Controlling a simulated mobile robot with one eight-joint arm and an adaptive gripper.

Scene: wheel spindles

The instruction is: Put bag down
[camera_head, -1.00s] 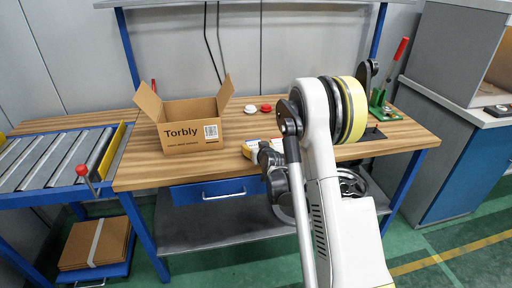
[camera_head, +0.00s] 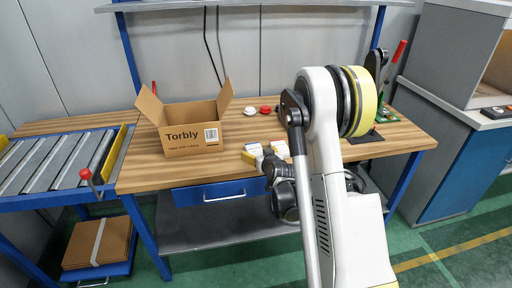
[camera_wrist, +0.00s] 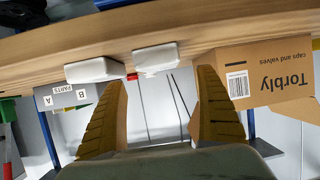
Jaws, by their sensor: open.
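Two small white packets lie side by side on the workbench (camera_head: 221,179); I take them to be bags but cannot be sure. The left packet (camera_head: 254,148) and the right packet (camera_head: 281,148) sit near its front edge. In the wrist view, which is upside down, they appear as two white blocks (camera_wrist: 155,58) (camera_wrist: 93,70) against the wooden top. My gripper (camera_wrist: 160,95) is open with nothing held. Its ribbed yellow fingers stand apart, with one block seen between them and the other beyond one fingertip. My arm hides much of the gripper in the head view.
An open carton marked Torbly (camera_head: 192,138) stands left of the packets. A white button (camera_head: 250,110) and a red button (camera_head: 265,109) are behind them. A roller conveyor (camera_head: 55,160) is at the left. A green fixture with a red lever (camera_head: 398,55) is at the right.

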